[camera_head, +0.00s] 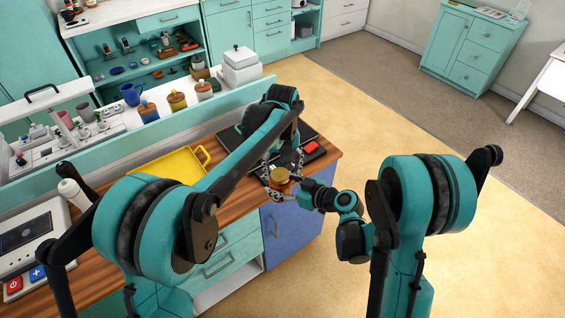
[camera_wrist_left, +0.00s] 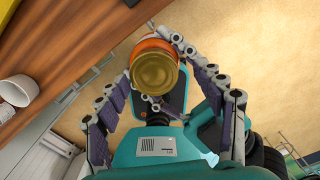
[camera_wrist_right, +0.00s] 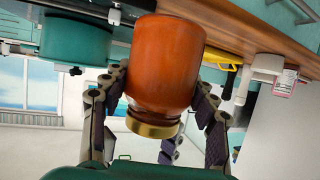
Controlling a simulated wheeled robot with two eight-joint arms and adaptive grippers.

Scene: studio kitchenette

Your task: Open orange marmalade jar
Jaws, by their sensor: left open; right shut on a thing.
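My right gripper (camera_wrist_right: 160,95) is shut on the jar, fingers along both sides. In the left wrist view the gold lid (camera_wrist_left: 154,76) faces the camera, with orange glass behind it. My left gripper (camera_wrist_left: 165,95) is open, fingers spread wide on either side of the lid. Whether they touch it is unclear.
A yellow tray (camera_head: 172,166) lies on the wooden counter (camera_head: 234,190), left of the jar. A dark flat appliance with a red part (camera_head: 311,148) is at the counter's far end. Jars and a blue mug (camera_head: 131,94) stand on the raised ledge.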

